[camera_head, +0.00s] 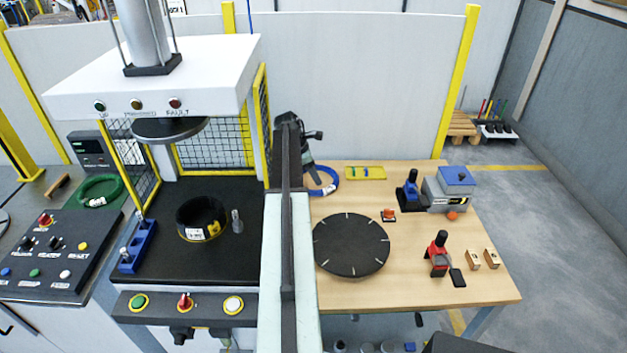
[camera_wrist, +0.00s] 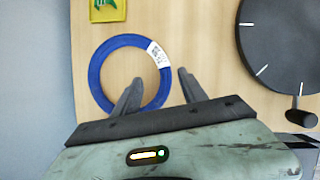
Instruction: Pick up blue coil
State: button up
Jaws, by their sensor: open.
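The blue coil (camera_wrist: 96,75) lies flat on the wooden table in the wrist view, a ring with a white label on its upper right. My gripper (camera_wrist: 158,85) is open, with both fingers pointing at the coil. The left finger overlaps the coil's lower part in the picture; the right finger is just right of the ring. I cannot tell the height of the fingers above it. In the head view the coil (camera_head: 332,181) shows at the table's back left, partly hidden behind my arm. My gripper (camera_head: 311,165) is at its left there, and its fingertips are hard to make out.
A black round turntable (camera_head: 351,244) stands in front of the coil. A yellow tray (camera_head: 365,173) lies just behind it. The press (camera_head: 150,85) with a black coil (camera_head: 201,218) is at left. A blue-grey device (camera_head: 449,189) and a red-black tool (camera_head: 438,255) stand at right.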

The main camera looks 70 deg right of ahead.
aim_at(319, 190)
jog(key=b+x, duration=0.1)
jog(key=x, duration=0.1)
jog(key=shift+f+b, duration=0.35)
jog(key=shift+r, duration=0.1)
jog(key=f+b, duration=0.4)
jog(key=shift+s+a+f, duration=0.2)
jog(key=shift+s+f, duration=0.15)
jog(key=shift+s, duration=0.05)
jog(key=shift+s+d+f+b, duration=0.15)
jog(key=shift+f+b, duration=0.2)
jog(key=shift+b, duration=0.25)
jog(key=shift+r, duration=0.2)
grip_shut()
